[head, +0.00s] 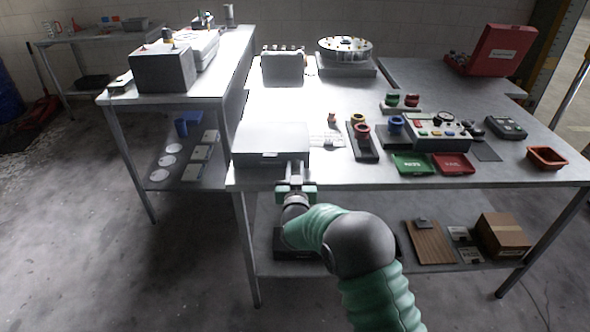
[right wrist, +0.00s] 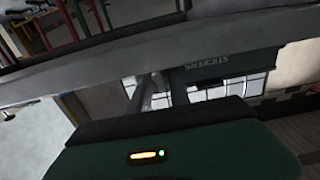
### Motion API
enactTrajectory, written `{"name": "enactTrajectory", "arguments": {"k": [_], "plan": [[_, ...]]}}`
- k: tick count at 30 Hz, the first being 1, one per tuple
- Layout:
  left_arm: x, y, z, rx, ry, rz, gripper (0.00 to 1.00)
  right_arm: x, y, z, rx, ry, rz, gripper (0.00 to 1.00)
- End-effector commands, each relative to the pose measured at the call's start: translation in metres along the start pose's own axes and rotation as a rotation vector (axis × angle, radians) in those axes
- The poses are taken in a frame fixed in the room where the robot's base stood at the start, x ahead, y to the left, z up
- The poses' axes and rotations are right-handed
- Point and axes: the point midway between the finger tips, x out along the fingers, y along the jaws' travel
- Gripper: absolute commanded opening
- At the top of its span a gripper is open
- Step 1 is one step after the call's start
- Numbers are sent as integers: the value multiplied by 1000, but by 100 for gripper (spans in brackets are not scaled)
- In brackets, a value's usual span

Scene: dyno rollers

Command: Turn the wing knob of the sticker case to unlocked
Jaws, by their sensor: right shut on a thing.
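The sticker case (head: 271,137) is a closed pale grey box at the front left corner of the middle table. In the right wrist view its dark front (right wrist: 222,66) carries the word STICKERS, upside down. My right gripper (head: 294,168) is at the right part of the case's front, above the table edge. It is shut on the wing knob, which the fingers mostly hide. The right wrist view shows the grey fingers (right wrist: 158,90) reaching to the case front. The knob's angle cannot be told. My left gripper is not in view.
Right of the case stand small knobs on a dark stand (head: 362,142), a control box (head: 440,137), a green tray (head: 412,163) and a red tray (head: 454,163). A side table with a grey box (head: 163,70) stands left. The lower shelf holds a cardboard box (head: 503,235).

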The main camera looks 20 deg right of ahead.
Motion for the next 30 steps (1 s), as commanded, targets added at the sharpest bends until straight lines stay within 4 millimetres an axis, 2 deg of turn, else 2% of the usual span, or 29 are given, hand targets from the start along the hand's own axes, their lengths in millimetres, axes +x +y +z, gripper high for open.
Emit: {"name": "enactTrajectory", "arguments": {"k": [11,30], "plan": [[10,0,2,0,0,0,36,0,-1,2,125,0,-2,0],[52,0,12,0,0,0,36,0,2,5,704,0,0,0]]}}
